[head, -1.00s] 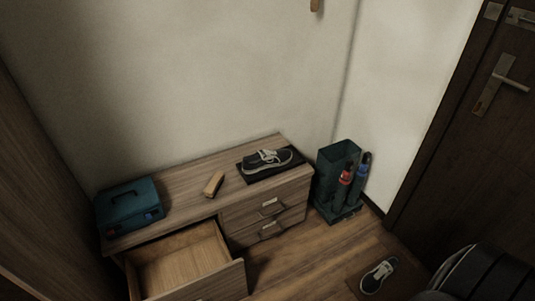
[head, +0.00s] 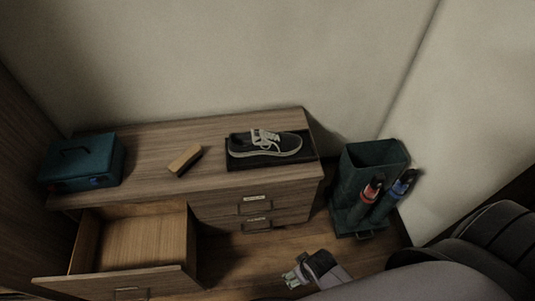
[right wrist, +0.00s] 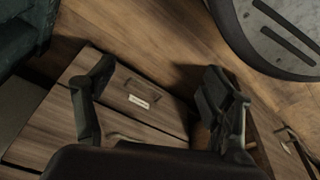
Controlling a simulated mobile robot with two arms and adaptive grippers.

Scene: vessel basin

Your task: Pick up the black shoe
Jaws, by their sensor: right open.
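A black shoe (head: 263,144) with white laces and a pale sole lies on a dark mat (head: 232,163) at the right end of the dresser top. My right gripper (head: 293,277) is low in the head view, in front of the dresser and well apart from the shoe. In the right wrist view its two fingers (right wrist: 158,74) are spread with nothing between them, facing the labelled drawer fronts (right wrist: 115,95). The shoe does not show in the right wrist view. My left gripper is not in view.
A wooden brush or block (head: 185,160) lies left of the shoe. A teal toolbox (head: 82,160) stands at the dresser's left end. The lower left drawer (head: 140,245) is pulled open.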

